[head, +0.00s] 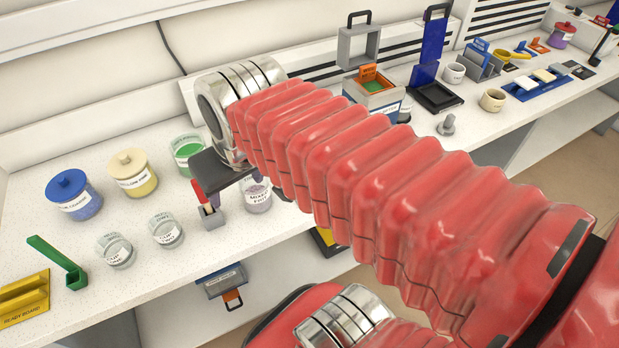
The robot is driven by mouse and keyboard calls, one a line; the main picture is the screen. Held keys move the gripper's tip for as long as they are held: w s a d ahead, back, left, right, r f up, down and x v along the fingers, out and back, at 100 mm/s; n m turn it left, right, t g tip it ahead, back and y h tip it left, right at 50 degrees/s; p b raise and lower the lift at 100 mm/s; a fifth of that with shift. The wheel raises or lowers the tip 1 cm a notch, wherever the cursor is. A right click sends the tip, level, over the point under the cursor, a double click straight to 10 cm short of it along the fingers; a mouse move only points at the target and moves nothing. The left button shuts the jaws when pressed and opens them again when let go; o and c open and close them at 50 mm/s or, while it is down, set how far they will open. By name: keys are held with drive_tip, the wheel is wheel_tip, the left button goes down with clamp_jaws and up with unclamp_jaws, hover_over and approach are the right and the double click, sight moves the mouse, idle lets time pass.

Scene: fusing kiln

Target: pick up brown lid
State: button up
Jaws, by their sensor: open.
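I cannot make out a brown lid for certain in the head view; my arm hides part of the bench. My gripper (240,192) is open and points down over the bench, below the silver wrist. A clear labelled jar (258,198) shows just under and behind it; its top is partly hidden by the gripper. Whether the jar touches the gripper I cannot tell. A jar with a cream-tan lid (127,161) stands to the left of the gripper. A jar with a blue lid (67,184) stands farther left. A purple jar with a dark red lid (564,27) stands at the far right.
Two clear cups (115,249) (166,229) stand left. A green holder (65,265) and yellow board (24,297) are near the left corner. An orange-tagged box (374,88) stands beyond my arm.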

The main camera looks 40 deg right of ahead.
drive_tip(key=o, duration=0.7)
drive_tip(key=w+d+m+g, duration=0.1)
drive_tip(key=d, duration=0.2)
drive_tip(key=d+m+g, duration=0.1)
drive_tip(key=d, duration=0.3)
drive_tip(key=w+d+m, duration=0.1)
drive_tip(key=d, duration=0.2)
drive_tip(key=shift+w+d+g, duration=0.3)
drive_tip(key=shift+w+g, duration=0.05)
drive_tip(key=shift+g, duration=0.05)
drive_tip(key=shift+o, duration=0.7)
drive_tip(key=d+f+m+g, duration=0.1)
drive_tip(key=d+m, duration=0.1)
drive_tip(key=d, duration=0.7)
drive_tip(key=shift+s+d+g, duration=0.2)
drive_tip(key=shift+d+g, duration=0.2)
drive_tip(key=shift+f, duration=0.1)
drive_tip(key=shift+f, duration=4.3)
drive_tip(key=shift+a+f, duration=0.15)
drive_tip(key=shift+f, duration=1.15)
drive_tip(key=shift+a+f, duration=0.1)
drive_tip(key=shift+f, duration=1.2)
